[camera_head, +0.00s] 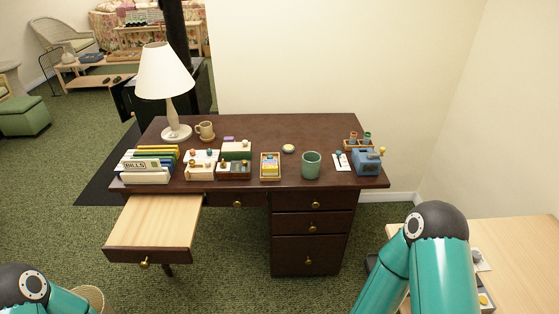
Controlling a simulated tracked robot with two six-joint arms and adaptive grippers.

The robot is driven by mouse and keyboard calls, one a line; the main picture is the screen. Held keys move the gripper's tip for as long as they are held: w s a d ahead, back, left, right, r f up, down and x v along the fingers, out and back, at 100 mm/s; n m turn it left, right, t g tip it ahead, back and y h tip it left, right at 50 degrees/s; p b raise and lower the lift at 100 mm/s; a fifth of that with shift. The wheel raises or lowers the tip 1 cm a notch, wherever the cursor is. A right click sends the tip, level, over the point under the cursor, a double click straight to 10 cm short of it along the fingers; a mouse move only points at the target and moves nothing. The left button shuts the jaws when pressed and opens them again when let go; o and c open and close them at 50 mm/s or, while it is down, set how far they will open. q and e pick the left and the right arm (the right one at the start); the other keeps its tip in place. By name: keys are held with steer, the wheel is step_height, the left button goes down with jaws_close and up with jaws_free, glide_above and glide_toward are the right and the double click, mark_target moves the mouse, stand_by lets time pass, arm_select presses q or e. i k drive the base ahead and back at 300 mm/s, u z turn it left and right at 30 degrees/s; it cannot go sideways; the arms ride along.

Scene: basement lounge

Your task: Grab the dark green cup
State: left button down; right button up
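The dark green cup (311,166) stands upright near the front edge of the dark brown desk (270,131), right of the middle. It has an open top. No gripper touches it. A tan mug (205,129) stands farther back on the desk by the lamp. My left arm shows only at the bottom left corner and my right arm at the bottom right. Both arms are well short of the cup, and neither gripper is in the picture.
Left of the cup sit a small box (270,156) and a white lidded dish (288,149). Right of it are a white card (341,162) and a blue sharpener (367,162). A lamp (164,76) stands back left. An open drawer (153,222) juts forward at left. A wooden table (522,254) is at right.

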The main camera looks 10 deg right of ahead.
mark_target(311, 166)
steer(key=u, duration=0.1)
steer(key=i, duration=0.9)
steer(key=z, duration=0.5)
